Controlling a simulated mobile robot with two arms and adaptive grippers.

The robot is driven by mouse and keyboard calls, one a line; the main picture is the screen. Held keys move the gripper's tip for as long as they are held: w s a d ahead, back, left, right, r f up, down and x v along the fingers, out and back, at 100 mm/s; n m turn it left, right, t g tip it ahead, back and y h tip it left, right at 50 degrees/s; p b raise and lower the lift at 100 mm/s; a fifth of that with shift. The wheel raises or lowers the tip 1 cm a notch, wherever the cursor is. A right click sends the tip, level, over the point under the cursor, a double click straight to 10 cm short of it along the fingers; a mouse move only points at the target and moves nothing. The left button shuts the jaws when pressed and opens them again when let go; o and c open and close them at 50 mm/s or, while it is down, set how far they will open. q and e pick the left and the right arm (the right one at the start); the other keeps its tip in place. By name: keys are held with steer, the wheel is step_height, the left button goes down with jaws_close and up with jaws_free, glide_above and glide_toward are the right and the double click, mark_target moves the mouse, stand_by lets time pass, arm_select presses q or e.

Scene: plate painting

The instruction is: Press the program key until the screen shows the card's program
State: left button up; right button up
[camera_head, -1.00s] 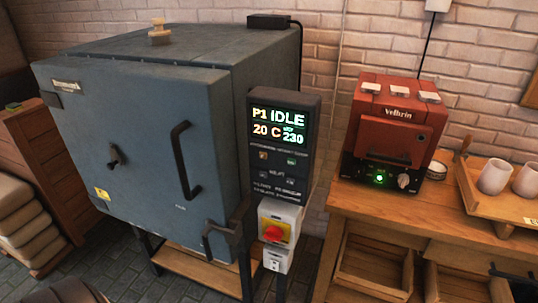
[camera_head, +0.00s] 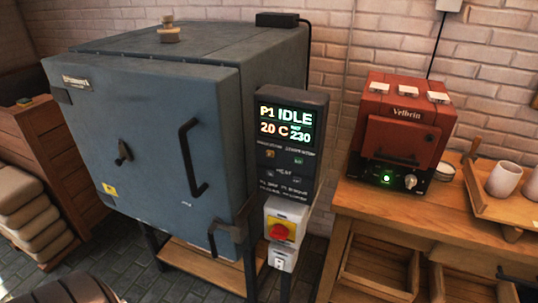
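The kiln controller (camera_head: 289,150) is a dark upright panel on the right front side of a large grey kiln (camera_head: 150,135). Its lit screen (camera_head: 287,124) reads P1 IDLE, 20 C and a small label with 230. I cannot make out a program card in this view. Neither of my grippers is in view.
A red and yellow switch (camera_head: 281,231) sits under the controller. A small red oven (camera_head: 402,125) with a green light stands on a wooden bench (camera_head: 370,205) at right, beside a tray (camera_head: 485,207) with cups. The kiln's black door handle (camera_head: 191,160) juts forward.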

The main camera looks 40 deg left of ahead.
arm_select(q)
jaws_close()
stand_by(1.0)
